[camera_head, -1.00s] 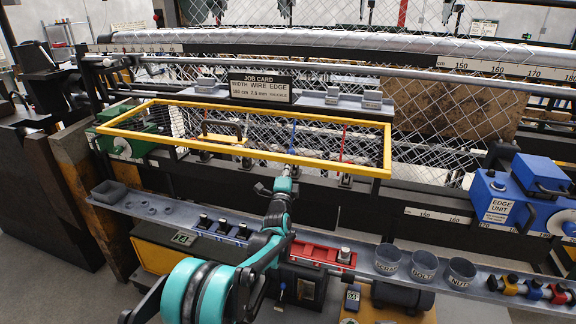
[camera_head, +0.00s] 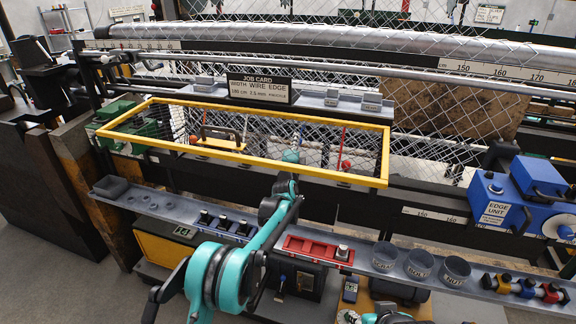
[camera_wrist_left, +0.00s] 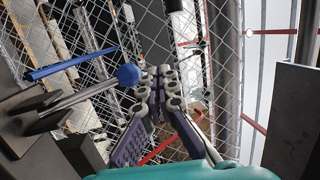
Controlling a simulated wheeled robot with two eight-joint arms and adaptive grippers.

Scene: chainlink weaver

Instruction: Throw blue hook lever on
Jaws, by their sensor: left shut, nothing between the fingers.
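The blue hook lever shows in the left wrist view as a grey rod with a blue ball knob (camera_wrist_left: 128,75). My left gripper (camera_wrist_left: 161,76) is shut and empty, its tips just right of the knob. I cannot tell whether they touch it. In the head view my left arm reaches up to the front bar of the yellow frame, and the left gripper (camera_head: 296,138) shows poorly behind it. The arm hides most of the blue lever there.
The yellow frame (camera_head: 256,172) surrounds the levers. A red lever (camera_head: 344,145) with a red knob stands to the right. A tray shelf (camera_head: 130,197) with cups and a red bin (camera_head: 312,251) runs in front. A blue edge unit (camera_head: 515,190) is at right.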

